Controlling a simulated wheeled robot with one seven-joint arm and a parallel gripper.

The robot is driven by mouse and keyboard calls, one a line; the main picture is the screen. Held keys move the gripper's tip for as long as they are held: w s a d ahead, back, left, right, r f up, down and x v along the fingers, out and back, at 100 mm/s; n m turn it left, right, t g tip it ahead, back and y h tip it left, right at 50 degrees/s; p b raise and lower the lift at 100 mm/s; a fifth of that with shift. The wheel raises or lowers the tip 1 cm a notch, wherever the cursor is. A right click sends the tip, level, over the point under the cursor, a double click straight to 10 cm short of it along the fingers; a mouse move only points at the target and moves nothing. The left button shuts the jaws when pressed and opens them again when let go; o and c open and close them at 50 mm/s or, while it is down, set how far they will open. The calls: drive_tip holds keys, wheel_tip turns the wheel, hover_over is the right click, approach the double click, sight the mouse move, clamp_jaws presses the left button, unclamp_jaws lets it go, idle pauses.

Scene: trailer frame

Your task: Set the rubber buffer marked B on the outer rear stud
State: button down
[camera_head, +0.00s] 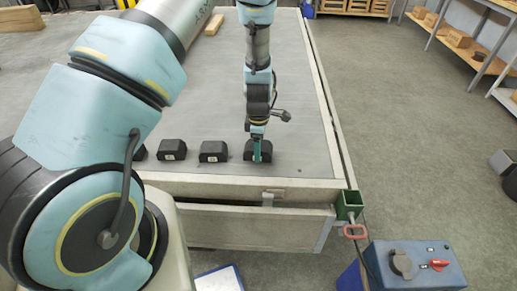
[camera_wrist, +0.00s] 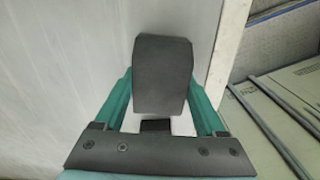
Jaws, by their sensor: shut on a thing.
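A black rubber buffer (camera_head: 249,154) is at the right end of a row of similar black buffers on the trailer bed. My gripper (camera_head: 257,150) is over it from above, with its green fingers against it. In the wrist view the same dark buffer (camera_wrist: 162,75) sits between the two green fingers, which are shut on it. I cannot tell whether it is resting on the bed or slightly raised. Two other buffers, one (camera_head: 213,152) and another (camera_head: 172,150), carry white marks too small to read. I cannot make out the outer rear stud clearly.
The grey trailer bed (camera_head: 285,85) has a pale rim (camera_head: 322,90) at right. A green bracket (camera_head: 349,204) and a blue box (camera_head: 415,262) with a red handle are by the near right corner. A wooden block (camera_head: 213,25) lies at the back. Another buffer is partly hidden by my arm.

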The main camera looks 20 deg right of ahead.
drive_tip(key=shift+f, duration=0.65)
drive_tip(key=shift+f, duration=0.3)
unclamp_jaws()
drive_tip(key=shift+r, duration=0.1)
